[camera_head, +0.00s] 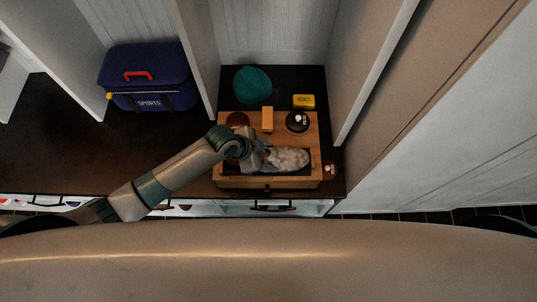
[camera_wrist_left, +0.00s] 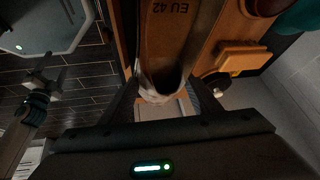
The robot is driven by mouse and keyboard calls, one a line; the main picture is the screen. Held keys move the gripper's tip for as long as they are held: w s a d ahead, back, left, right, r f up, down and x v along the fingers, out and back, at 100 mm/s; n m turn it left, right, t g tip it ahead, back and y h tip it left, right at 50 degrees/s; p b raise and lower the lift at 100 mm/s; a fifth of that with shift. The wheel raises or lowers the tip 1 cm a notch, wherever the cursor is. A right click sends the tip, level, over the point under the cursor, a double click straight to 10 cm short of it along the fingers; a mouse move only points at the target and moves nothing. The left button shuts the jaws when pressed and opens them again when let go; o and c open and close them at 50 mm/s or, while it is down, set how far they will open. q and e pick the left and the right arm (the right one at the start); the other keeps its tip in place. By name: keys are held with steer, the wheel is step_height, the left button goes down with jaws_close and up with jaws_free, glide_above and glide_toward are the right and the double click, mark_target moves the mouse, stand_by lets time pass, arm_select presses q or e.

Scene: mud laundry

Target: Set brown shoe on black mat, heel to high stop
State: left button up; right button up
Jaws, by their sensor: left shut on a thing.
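The shoe (camera_head: 288,158) is at the front of a wooden box top; its upper looks pale and mottled in the head view. In the left wrist view the shoe (camera_wrist_left: 172,45) shows a brown inside marked "EU 42". My left gripper (camera_head: 258,157) is shut on the shoe's left end, with fingers on either side of it in the left wrist view (camera_wrist_left: 165,88). A dark strip, apparently the black mat (camera_head: 291,180), shows under and in front of the shoe. I cannot tell whether the shoe touches it. The high stop is not clearly visible.
The wooden box (camera_head: 314,134) also carries a yellow-tan block (camera_head: 267,119), a round black tin (camera_head: 297,122) and a brown round item (camera_head: 237,119). Behind are a teal cloth-like item (camera_head: 252,85) and a yellow packet (camera_head: 304,101). A blue sports bag (camera_head: 148,77) stands left.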

arm_select(q)
steer(key=shift+f, duration=0.4)
steer(key=o, duration=1.4)
steer(key=b+v, duration=0.2)
steer(key=v, duration=1.5)
steer(key=shift+s+a+r, duration=0.1)
steer(key=shift+a, duration=0.05)
